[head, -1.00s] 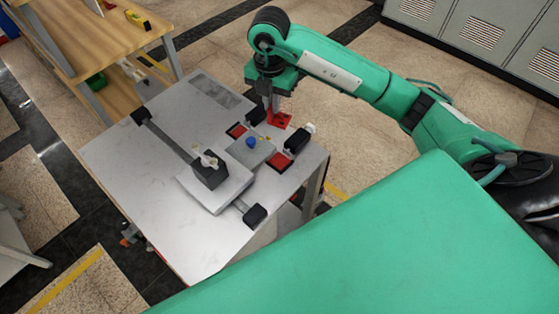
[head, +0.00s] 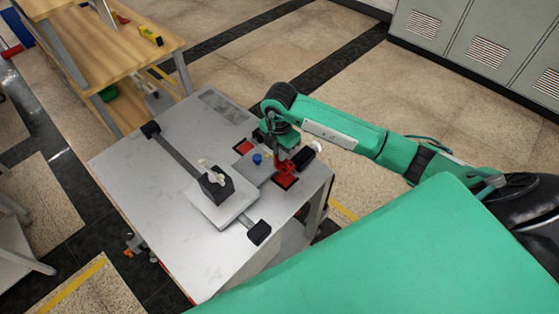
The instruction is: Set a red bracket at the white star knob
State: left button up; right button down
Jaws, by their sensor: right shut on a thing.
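My right gripper (head: 283,158) points down over the near right part of the grey table and is shut on a red bracket (head: 284,180). The bracket is low, over the spot of the near red patch; I cannot tell whether it touches the surface. A white knob (head: 318,146) shows at the end of a black clamp block (head: 307,157), just right of the gripper. Other white knob-like parts (head: 207,165) sit on a dark block (head: 216,186). The star shape is too small to tell on either. My left gripper is not in view.
A rail with black ends (head: 259,232) crosses the grey table (head: 135,185). The table's left side is clear. A wooden shelf (head: 120,55) stands behind.

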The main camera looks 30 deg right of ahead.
aim_at(279, 164)
notch_tip(279, 164, down, 6)
jog(key=shift+f+p, duration=0.15)
jog(key=shift+p, duration=0.45)
jog(key=c, duration=2)
grip_release()
jog(key=shift+f, duration=0.15)
jog(key=o, duration=0.5)
